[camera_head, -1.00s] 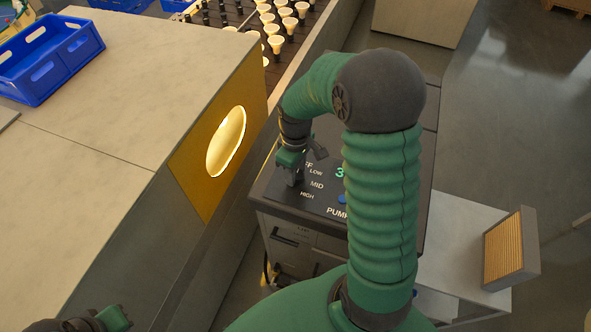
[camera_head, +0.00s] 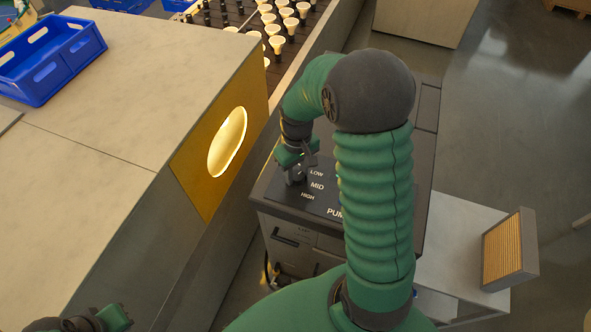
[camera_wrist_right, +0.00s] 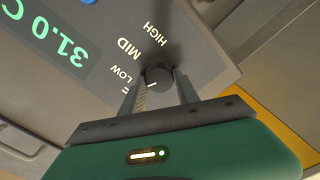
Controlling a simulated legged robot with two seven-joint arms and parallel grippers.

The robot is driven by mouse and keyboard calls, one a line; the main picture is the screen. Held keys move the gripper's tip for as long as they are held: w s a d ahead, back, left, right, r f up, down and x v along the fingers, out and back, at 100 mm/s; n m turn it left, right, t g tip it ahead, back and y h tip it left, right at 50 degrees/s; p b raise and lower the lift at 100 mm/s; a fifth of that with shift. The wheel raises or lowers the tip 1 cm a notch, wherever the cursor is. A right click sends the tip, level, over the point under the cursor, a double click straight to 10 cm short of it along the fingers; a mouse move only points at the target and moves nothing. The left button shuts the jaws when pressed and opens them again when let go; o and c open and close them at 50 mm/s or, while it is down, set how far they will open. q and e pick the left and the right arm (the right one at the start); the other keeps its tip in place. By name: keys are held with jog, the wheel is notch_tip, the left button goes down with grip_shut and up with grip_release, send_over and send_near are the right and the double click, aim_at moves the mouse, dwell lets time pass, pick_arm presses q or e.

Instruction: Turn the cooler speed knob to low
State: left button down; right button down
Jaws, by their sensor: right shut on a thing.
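The dark round speed knob (camera_wrist_right: 159,76) sits on the cooler's control panel (camera_wrist_right: 92,90), beside the printed labels LOW, MID and HIGH. In the right wrist view its white pointer mark faces the side of LOW and the partly hidden OFF label; I cannot tell exactly which. My right gripper (camera_wrist_right: 160,82) is shut on the knob, one finger on each side. In the head view my right gripper (camera_head: 296,172) is over the panel's left part and hides the knob. My left gripper (camera_head: 113,318) shows only partly at the bottom left; its jaws are unclear.
A green display (camera_wrist_right: 45,28) reads 31.0 C. A bench with a yellow panel and glowing opening (camera_head: 227,142) stands left of the cooler. A blue crate (camera_head: 50,58) sits on the bench. A framed filter (camera_head: 510,250) stands at the right.

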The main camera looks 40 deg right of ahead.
aim_at(297, 175)
jog(key=shift+d+r+m+p, duration=0.1)
jog(key=shift+m+p, duration=0.35)
jog(key=shift+m, duration=1.75)
jog(key=c, duration=1.1)
grip_release()
jog(key=shift+o, duration=1)
jog(key=shift+s, duration=0.1)
notch_tip(297, 175, up, 17)
jog(key=b, duration=0.2)
